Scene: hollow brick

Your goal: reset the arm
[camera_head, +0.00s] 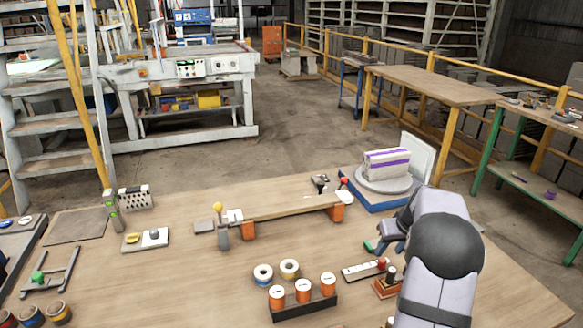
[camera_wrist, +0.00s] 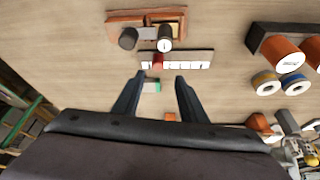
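My gripper (camera_head: 384,240) is above the right part of the wooden table (camera_head: 130,285), left of my grey arm. In the wrist view my gripper (camera_wrist: 160,76) has its two dark fingers apart, with nothing held between them. A small green and white piece (camera_wrist: 152,86) shows in the gap, below the fingers; its green end (camera_head: 368,246) shows in the head view. The white strip with a red knob (camera_wrist: 175,61) lies just beyond the fingertips. How high the fingers are above the table is hard to tell.
A white block with purple bands (camera_head: 386,163) sits on a round turntable at the back right. A wooden board on orange supports (camera_head: 290,208) spans mid-table. Orange spools in a dark rack (camera_head: 303,293) stand front centre. An orange-brown block with dark knobs (camera_head: 387,286) is close by.

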